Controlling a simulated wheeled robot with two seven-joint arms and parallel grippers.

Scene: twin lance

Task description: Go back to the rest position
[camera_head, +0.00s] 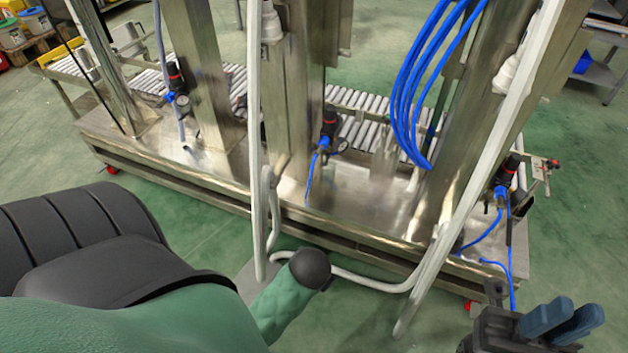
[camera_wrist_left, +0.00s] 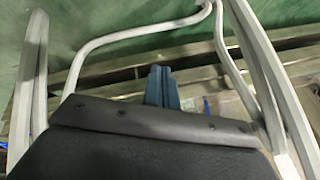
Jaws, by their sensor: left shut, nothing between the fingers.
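My right gripper (camera_head: 562,322) is at the lower right of the head view, with two blue fingers side by side. The gap between them is too unclear to judge, and I see nothing held in them. My left gripper (camera_wrist_left: 161,86) shows in the left wrist view as blue fingers pressed together, with nothing between them. A dark panel hides its lower part. I cannot make it out in the head view. Two long pale bars, a left one (camera_head: 254,130) and a right one (camera_head: 487,160), stand in front of the machine.
A curved pale tube (camera_head: 352,281) runs low near the right bar; pale tubing (camera_wrist_left: 130,38) also surrounds the left gripper. Behind stand a steel machine base (camera_head: 350,205), steel posts (camera_head: 200,65), blue hoses (camera_head: 408,85) and a roller conveyor (camera_head: 362,135). Green floor (camera_head: 60,150) is open at left.

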